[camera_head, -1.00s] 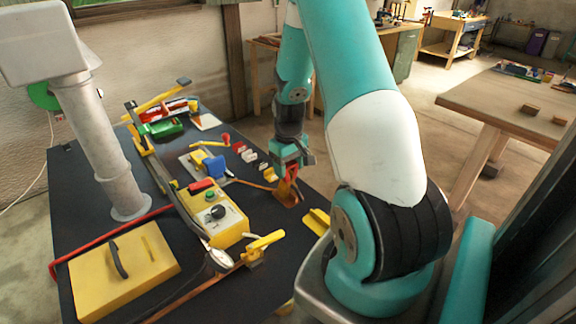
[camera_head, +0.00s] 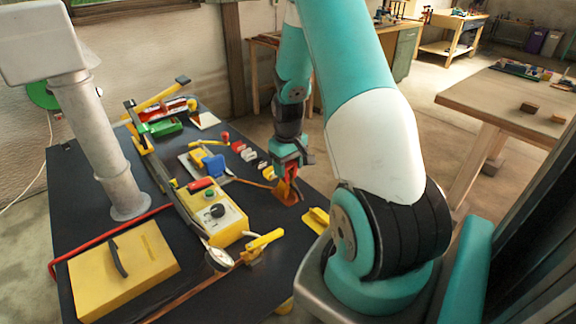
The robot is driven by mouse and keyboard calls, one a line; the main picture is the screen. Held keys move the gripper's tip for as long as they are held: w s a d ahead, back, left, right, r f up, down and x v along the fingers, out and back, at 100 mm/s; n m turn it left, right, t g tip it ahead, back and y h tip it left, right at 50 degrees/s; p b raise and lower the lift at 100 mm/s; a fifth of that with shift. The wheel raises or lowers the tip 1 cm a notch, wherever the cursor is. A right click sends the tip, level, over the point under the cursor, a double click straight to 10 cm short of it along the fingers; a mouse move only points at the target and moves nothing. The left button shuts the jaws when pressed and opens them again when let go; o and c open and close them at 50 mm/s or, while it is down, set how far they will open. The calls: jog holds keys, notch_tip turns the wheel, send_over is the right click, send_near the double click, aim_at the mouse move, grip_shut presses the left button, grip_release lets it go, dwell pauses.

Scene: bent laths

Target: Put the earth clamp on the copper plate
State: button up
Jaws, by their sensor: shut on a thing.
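My gripper (camera_head: 290,166) points down at the right side of the dark table. It is shut on the earth clamp (camera_head: 292,182), a small red-orange piece below the jaws, partly hidden by them. The copper plate (camera_head: 281,196) is a small brown-orange patch directly under the clamp near the table's right edge. At this size I cannot tell whether the clamp touches the plate or stands just above it. A thin orange-brown cable (camera_head: 250,183) runs left from there toward a blue piece (camera_head: 214,166).
A yellow control box (camera_head: 213,217) stands left of the gripper. A yellow lever (camera_head: 262,242) and a yellow block (camera_head: 316,220) lie nearer. Several small red, white and yellow pieces sit behind. A grey post (camera_head: 105,155) and a yellow case (camera_head: 150,262) occupy the left.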

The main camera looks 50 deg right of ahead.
dwell(0.4)
jog(key=o, duration=1.5)
jog(key=shift+f, duration=0.1)
jog(key=shift+o, duration=0.2)
notch_tip(320, 180, up, 18)
jog(key=b, duration=0.1)
jog(key=shift+f+b, duration=0.25)
jog(key=shift+b, duration=0.15)
